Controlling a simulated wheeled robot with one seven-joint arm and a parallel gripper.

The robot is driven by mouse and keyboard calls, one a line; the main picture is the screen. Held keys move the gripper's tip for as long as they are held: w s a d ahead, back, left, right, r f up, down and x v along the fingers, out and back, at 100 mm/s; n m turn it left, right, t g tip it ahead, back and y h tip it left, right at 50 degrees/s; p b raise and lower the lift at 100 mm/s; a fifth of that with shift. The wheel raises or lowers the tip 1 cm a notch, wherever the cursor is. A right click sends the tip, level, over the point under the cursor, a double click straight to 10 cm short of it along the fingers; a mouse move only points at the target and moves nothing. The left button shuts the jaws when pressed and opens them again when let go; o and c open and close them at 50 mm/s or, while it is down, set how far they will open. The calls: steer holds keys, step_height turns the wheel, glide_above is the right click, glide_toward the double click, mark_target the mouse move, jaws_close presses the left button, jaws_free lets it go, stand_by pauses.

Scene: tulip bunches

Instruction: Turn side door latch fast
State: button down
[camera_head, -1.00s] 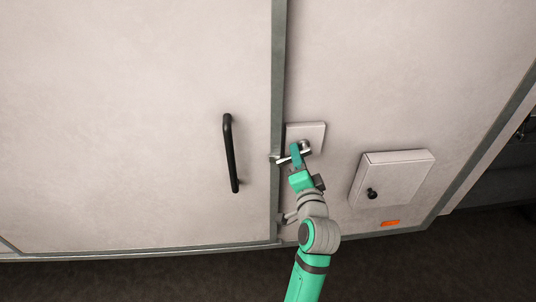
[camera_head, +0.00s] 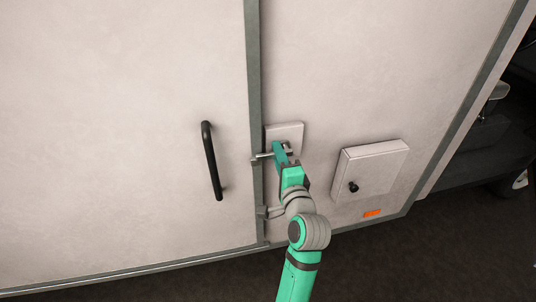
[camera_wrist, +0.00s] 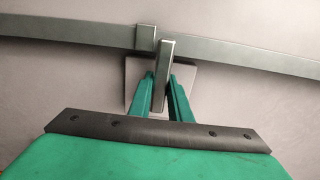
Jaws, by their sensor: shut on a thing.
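The side door latch is a grey metal lever (camera_wrist: 164,70) on a square pale plate (camera_head: 287,131) fixed to the wall right of the door seam. My gripper (camera_head: 279,151) is at the plate, its green fingers on either side of the lever, shut on it. In the head view the lever (camera_head: 265,155) points left towards the seam. In the wrist view its free end reaches the grey strip, just beside a small metal bracket (camera_wrist: 146,37). Whether the end is seated in the bracket I cannot tell. The gripper hides the lever's pivot.
The door (camera_head: 110,120) carries a black bar handle (camera_head: 211,160) left of the seam. A pale box with a black knob (camera_head: 372,168) and an orange marker (camera_head: 372,213) are on the wall to the right. A second small fitting (camera_head: 263,212) sits lower on the seam.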

steer(key=shift+d, duration=0.1)
stand_by(0.3)
steer(key=c, duration=1.6)
jaws_free()
steer(key=shift+c, duration=0.2)
steer(key=v, duration=1)
steer(key=shift+s, duration=0.35)
steer(key=shift+w, duration=0.2)
